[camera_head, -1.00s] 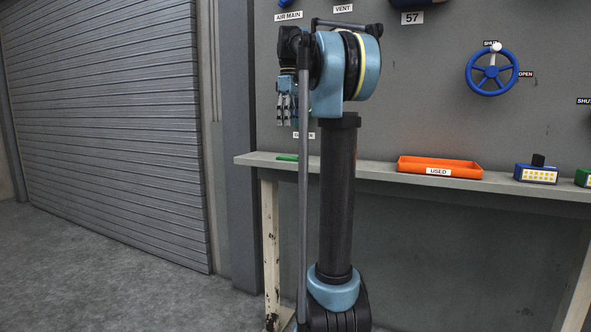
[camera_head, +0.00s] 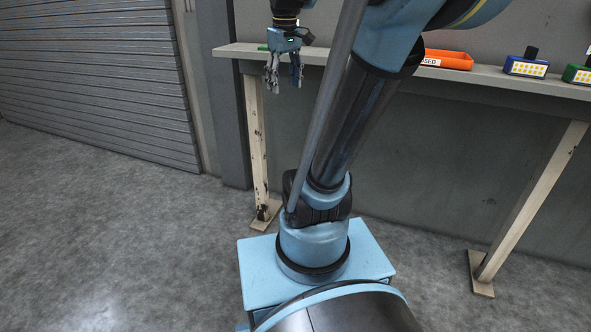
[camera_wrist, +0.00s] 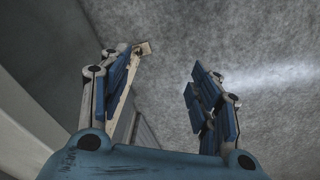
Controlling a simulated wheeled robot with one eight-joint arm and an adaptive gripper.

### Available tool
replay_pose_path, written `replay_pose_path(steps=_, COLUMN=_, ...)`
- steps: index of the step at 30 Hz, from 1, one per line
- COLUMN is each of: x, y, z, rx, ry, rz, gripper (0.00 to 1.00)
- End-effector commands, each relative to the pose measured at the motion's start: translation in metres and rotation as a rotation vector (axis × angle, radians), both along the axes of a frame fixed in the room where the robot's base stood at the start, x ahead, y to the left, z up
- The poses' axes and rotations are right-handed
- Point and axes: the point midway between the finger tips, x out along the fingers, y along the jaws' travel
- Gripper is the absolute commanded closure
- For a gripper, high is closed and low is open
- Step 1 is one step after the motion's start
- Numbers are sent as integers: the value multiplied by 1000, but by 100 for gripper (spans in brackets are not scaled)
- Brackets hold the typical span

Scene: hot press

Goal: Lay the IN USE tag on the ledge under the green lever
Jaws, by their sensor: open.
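My gripper (camera_head: 284,84) hangs with its fingers pointing down at the left end of the ledge (camera_head: 400,77), and it appears in front of the ledge's edge. A small flat green piece (camera_head: 262,47) lies on the ledge's left end, just left of my gripper. I cannot read any writing on it, so I cannot tell if it is the IN USE tag. The green lever is not in view now.
An orange tray (camera_head: 447,59) with a partly hidden label stands on the ledge. A blue box with yellow dots (camera_head: 526,66) and a green one (camera_head: 579,75) stand farther right. A ribbed shutter (camera_head: 90,80) is at left. The floor before the ledge is clear.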

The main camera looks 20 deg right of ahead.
Motion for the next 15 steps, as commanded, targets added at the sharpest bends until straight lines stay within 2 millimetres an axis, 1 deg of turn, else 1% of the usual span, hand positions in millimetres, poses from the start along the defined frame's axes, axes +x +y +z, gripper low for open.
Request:
replay_pose_path(steps=1, x=-16, y=0, z=-21, rx=4, ry=-8, rz=-32, gripper=43)
replay_pose_path(steps=5, x=-53, y=0, z=-73, rx=15, ry=-27, rz=-125, gripper=43)
replay_pose_path(steps=6, x=-64, y=0, z=-89, rx=19, ry=-34, rz=-154, gripper=43)
replay_pose_path(steps=8, x=-80, y=0, z=-114, rx=25, ry=-44, rz=-196, gripper=43)
replay_pose_path(steps=9, x=-91, y=0, z=-131, rx=29, ry=-50, rz=-224, gripper=43)
replay_pose_path(steps=12, x=-114, y=0, z=-170, rx=40, ry=-63, rz=-288, gripper=43)
replay_pose_path(steps=15, x=-132, y=0, z=-201, rx=49, ry=-75, rz=-340, gripper=43)
